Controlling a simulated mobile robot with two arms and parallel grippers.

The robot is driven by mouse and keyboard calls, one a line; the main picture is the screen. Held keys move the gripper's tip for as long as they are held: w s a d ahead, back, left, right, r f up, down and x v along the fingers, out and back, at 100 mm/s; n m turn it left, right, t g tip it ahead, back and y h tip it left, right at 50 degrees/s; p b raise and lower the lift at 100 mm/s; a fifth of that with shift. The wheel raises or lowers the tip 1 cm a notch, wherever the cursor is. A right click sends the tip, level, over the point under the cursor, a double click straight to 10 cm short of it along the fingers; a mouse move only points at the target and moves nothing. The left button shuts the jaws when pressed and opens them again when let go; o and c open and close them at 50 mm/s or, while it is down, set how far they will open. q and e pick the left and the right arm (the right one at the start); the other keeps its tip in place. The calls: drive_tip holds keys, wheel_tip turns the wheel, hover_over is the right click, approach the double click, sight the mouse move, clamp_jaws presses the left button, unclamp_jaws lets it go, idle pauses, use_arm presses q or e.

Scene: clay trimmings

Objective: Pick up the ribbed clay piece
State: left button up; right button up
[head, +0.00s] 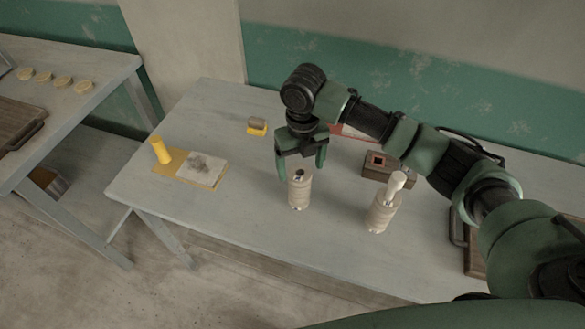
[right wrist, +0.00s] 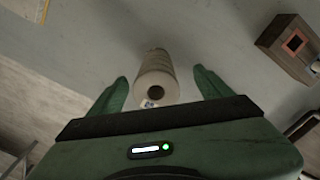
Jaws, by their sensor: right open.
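A ribbed, pale clay cylinder (head: 299,192) with a dark hole in its top stands upright on the grey table (head: 240,215). My right gripper (head: 301,171) points down over it, open, with its green fingers either side of the top. In the right wrist view, the clay piece (right wrist: 155,72) shows between the open fingers (right wrist: 159,78), with gaps on both sides. A second, similar ribbed piece (head: 380,215) stands to the right, with a smooth white part (head: 397,184) sticking up from its top. My left gripper is out of view.
A brown box with a red-rimmed opening (head: 376,174) stands behind the second piece. A yellow-based block (head: 257,128) is at the back. The table's front is clear.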

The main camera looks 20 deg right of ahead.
drive_tip(key=shift+w+d+r, duration=0.1)
drive_tip(key=shift+w+r, duration=0.05)
drive_tip(key=shift+w, duration=0.05)
drive_tip(key=f, duration=0.1)
drive_tip(key=f+p, duration=0.1)
drive_tip(key=shift+s+f, duration=0.3)
drive_tip(key=shift+s, duration=0.1)
drive_tip(key=shift+s+a+f+p, duration=0.2)
drive_tip(key=shift+s+f+p, duration=0.15)
drive_tip(key=shift+f, duration=0.25)
drive_tip(key=shift+s+a+f+p, duration=0.2)
drive_tip(key=shift+f+p, duration=0.15)
drive_tip(key=shift+f, duration=0.2)
wheel_tip(320, 180, down, 2)
drive_tip(key=shift+f, duration=0.1)
drive_tip(key=shift+w+f, duration=0.1)
drive_tip(key=shift+f, duration=0.1)
clamp_jaws()
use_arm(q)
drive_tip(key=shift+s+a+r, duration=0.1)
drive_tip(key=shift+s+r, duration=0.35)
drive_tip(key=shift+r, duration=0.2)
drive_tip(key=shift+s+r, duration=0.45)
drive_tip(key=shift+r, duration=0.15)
use_arm(e)
drive_tip(key=shift+w+r, duration=0.1)
